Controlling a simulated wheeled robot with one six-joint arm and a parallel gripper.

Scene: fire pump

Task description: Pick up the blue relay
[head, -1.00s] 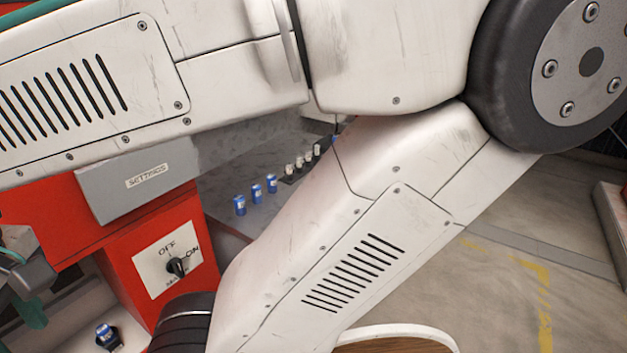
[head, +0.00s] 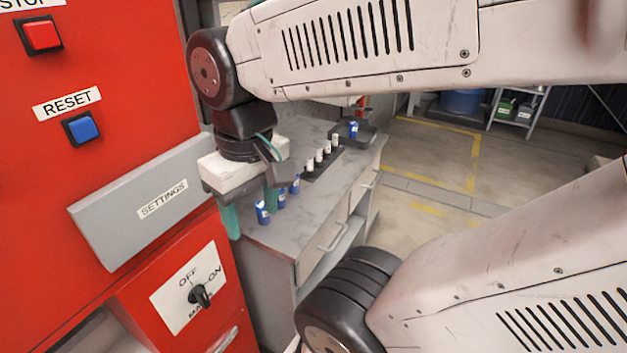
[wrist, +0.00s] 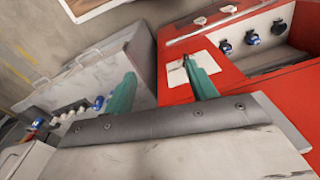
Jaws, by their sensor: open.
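Three blue relays stand upright in a row on the grey bench: a near one (head: 262,212), a middle one (head: 281,201) and a far one (head: 294,184). Another blue relay (head: 353,129) stands farther back on a dark tray. My gripper (head: 250,207) is open, with teal fingers pointing down beside the near relays; whether it touches them I cannot tell.
The red cabinet (head: 120,180) with its grey settings cover (head: 130,222) and switch stands close at left. White-topped relays stand in a black rack (head: 325,163) behind the blue row. The bench (head: 330,205) has bare room at right; the floor beyond is open.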

